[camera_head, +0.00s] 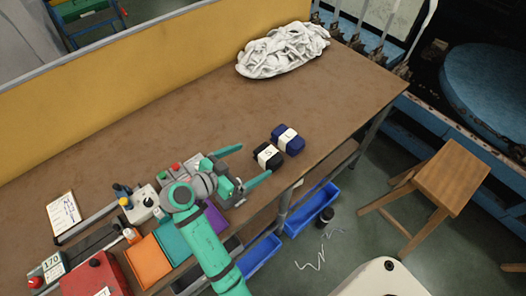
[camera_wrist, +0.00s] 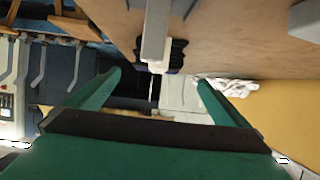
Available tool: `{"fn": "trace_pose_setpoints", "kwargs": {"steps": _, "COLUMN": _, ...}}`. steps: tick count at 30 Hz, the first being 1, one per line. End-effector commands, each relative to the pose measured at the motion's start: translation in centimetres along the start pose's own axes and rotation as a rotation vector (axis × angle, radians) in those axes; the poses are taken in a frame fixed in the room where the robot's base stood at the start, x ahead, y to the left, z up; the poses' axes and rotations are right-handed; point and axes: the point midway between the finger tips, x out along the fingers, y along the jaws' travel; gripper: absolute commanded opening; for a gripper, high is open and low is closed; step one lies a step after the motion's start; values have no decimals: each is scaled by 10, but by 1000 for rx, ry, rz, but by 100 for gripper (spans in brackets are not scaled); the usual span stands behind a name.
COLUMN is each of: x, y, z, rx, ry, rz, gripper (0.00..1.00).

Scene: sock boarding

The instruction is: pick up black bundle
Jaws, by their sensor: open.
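The black bundle (camera_head: 267,156) lies on the brown table in the head view, with a pale band around it marked with a letter. A dark blue bundle (camera_head: 288,140) with a similar band lies beside it, up and to the right. My gripper (camera_head: 256,163) is open in the head view, its two green fingers spread and pointing towards the bundles, with nothing held. In the wrist view the two green fingers (camera_wrist: 160,82) are apart. A dark bundle with a pale band (camera_wrist: 178,56) shows beyond them, partly hidden by a grey bar; which bundle it is I cannot tell.
A white heap of cloth (camera_head: 283,50) lies at the table's far end. Orange (camera_head: 148,262), teal and purple pieces, a red box (camera_head: 95,278) and small equipment crowd the near left. The table's middle (camera_head: 190,110) is clear. Blue bins (camera_head: 312,210) and a wooden stool (camera_head: 440,180) stand below at right.

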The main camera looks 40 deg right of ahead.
Motion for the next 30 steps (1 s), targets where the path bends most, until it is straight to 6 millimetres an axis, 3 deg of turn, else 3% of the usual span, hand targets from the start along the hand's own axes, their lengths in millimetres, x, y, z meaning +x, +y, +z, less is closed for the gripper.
{"fn": "trace_pose_setpoints", "kwargs": {"steps": 4, "x": 25, "y": 2, "z": 0, "rx": 1, "ry": 0, "rz": 6, "gripper": 100}}
{"fn": "trace_pose_setpoints", "kwargs": {"steps": 14, "x": 49, "y": 0, "z": 1, "rx": 0, "ry": 0, "rz": 2, "gripper": 100}}
{"fn": "trace_pose_setpoints", "kwargs": {"steps": 21, "x": 82, "y": -1, "z": 3, "rx": 0, "ry": 0, "rz": 2, "gripper": 100}}
{"fn": "trace_pose_setpoints", "kwargs": {"steps": 30, "x": 91, "y": -2, "z": 3, "rx": 0, "ry": 0, "rz": -1, "gripper": 100}}
